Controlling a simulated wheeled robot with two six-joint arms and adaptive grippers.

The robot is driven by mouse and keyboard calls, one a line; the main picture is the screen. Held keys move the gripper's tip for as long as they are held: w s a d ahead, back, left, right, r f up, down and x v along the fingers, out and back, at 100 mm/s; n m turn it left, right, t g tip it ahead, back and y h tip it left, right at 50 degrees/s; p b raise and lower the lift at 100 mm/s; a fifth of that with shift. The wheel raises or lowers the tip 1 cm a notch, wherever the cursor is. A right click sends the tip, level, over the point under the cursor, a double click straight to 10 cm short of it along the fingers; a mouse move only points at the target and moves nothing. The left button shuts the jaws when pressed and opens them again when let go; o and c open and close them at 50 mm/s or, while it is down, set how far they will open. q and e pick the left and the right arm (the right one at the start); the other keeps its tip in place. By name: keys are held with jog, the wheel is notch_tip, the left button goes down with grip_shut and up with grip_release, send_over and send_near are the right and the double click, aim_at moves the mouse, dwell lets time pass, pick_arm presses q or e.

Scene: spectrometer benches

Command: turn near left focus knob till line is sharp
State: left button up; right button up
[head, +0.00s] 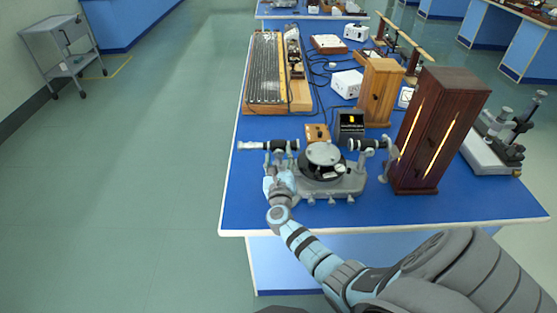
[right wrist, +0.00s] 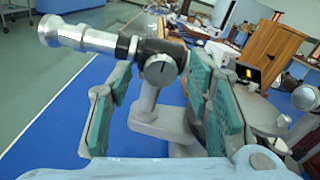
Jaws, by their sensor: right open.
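The spectrometer (head: 322,185) stands near the front left of the blue bench, with a round dark-rimmed table on top. Its left telescope tube (head: 268,146) points out to the left and ends in a silver eyepiece (right wrist: 62,32). A grey round focus knob (right wrist: 160,69) hangs under the dark part of that tube. My right gripper (head: 279,180) is open at the spectrometer's left side. In the right wrist view its teal-padded fingers (right wrist: 158,90) stand either side of the knob; I cannot tell whether either touches it. My left gripper is not in view.
A dark wooden lamp box (head: 430,140) with glowing slits stands right of the spectrometer. A black box with a small yellow display (head: 350,126) and a small wooden box (head: 317,134) sit behind it. Bench left of the eyepiece is narrow; open floor lies beyond.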

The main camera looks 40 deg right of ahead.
jog(key=shift+r, duration=0.1)
jog(key=shift+c, duration=0.2)
grip_shut()
jog(key=shift+m, duration=0.3)
jog(key=shift+m+b, duration=0.85)
jog(key=shift+m, duration=0.35)
jog(key=m+b, duration=0.2)
jog(key=m, duration=0.3)
jog(key=shift+b, duration=0.4)
jog(key=m+b, duration=0.1)
jog(key=m, duration=0.2)
jog(key=m+b, duration=0.1)
jog(key=m, duration=0.1)
jog(key=shift+f+m+b, duration=0.2)
jog(key=shift+m+b, duration=0.2)
jog(key=shift+d+m+b, duration=0.1)
jog(key=shift+m+b, duration=0.75)
jog(key=shift+m, duration=0.85)
jog(key=shift+r, duration=0.1)
